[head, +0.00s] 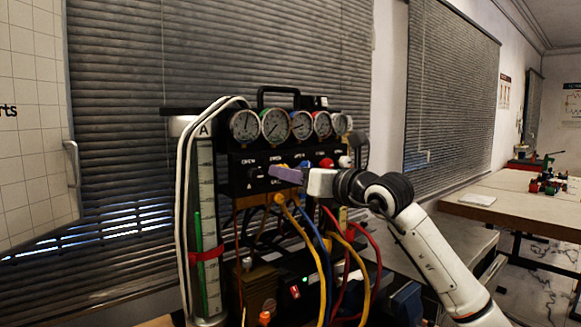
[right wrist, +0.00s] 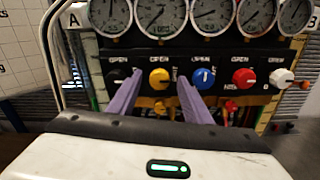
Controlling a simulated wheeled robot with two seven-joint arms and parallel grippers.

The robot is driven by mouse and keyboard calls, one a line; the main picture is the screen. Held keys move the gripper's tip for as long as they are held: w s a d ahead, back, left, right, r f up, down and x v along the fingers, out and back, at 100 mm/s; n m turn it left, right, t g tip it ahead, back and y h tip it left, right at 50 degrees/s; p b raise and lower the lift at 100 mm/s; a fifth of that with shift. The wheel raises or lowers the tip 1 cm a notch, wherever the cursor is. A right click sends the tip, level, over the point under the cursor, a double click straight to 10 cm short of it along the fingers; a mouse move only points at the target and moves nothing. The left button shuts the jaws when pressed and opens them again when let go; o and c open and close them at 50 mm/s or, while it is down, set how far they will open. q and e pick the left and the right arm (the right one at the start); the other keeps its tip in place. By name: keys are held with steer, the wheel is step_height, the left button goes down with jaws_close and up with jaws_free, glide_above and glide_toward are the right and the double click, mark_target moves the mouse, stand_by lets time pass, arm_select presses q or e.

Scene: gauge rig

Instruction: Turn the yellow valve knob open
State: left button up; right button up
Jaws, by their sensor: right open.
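The yellow valve knob (right wrist: 159,79) is on the black panel, second from the left in a row of knobs, below a round gauge. My right gripper (right wrist: 158,84) is open, its two purple fingers pointing at the panel on either side of the yellow knob in the right wrist view. I cannot tell whether the fingers touch it. In the head view the right gripper (head: 287,174) is in front of the panel and mostly hides the yellow knob. My left gripper is not in view.
A black knob (right wrist: 117,77) is left of the yellow one; a blue knob (right wrist: 204,78), a red knob (right wrist: 244,78) and a white knob (right wrist: 282,77) are to its right. Several gauges (head: 275,126) sit above. Yellow, blue and red hoses (head: 312,245) hang below the panel.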

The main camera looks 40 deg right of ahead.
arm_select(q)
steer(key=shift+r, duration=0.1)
arm_select(e)
steer(key=shift+w, duration=0.3)
steer(key=c, duration=1.1)
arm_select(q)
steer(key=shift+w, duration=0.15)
arm_select(e)
steer(key=shift+o, duration=0.2)
